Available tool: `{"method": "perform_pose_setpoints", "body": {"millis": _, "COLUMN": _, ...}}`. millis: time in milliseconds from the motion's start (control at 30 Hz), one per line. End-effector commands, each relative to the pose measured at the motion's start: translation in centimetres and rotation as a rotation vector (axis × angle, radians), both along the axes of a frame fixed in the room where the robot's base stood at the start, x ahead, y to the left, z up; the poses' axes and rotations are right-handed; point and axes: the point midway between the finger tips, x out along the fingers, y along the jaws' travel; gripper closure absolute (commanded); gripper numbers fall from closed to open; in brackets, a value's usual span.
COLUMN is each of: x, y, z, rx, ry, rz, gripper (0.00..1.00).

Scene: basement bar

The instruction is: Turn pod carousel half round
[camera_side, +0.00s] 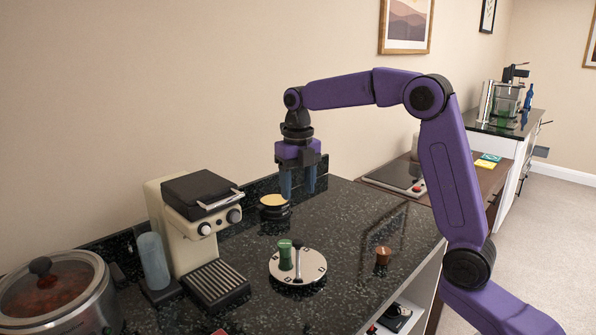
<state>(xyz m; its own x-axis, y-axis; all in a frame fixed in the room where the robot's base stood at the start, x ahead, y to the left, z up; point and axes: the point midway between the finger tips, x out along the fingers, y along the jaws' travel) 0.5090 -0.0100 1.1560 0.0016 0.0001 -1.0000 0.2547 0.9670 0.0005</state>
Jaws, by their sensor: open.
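The pod carousel (312,268) is a low white disc with dark marks on the dark speckled counter. A green pod (285,254) stands on the disc, left of the post. My gripper (298,194) points down with its blue fingers open. It is in the air above the counter, apart from the carousel, and nothing shows between the fingers. In the picture it appears above the disc, close to a black round item with a tan top (274,203) by the wall.
A cream coffee machine (178,232) with a drip tray (216,284) stands left of the carousel. A glass-lidded pot (52,296) is at far left. A small brown pod (383,255) sits to the right.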

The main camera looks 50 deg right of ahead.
Motion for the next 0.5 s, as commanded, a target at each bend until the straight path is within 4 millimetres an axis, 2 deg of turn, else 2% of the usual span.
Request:
{"method": "perform_pose_setpoints", "body": {"millis": 33, "x": 0.0, "y": 0.0, "z": 0.9, "rx": 0.000, "ry": -0.003, "rz": 0.000, "gripper": 0.43}}
{"method": "perform_pose_setpoints", "body": {"millis": 200, "x": 0.1, "y": 0.0, "z": 2.8, "rx": 0.000, "ry": -0.002, "rz": 0.000, "gripper": 0.43}}
{"method": "perform_pose_setpoints", "body": {"millis": 500, "x": 0.0, "y": 0.0, "z": 3.6, "rx": 0.000, "ry": 0.000, "rz": 0.001, "gripper": 0.43}}
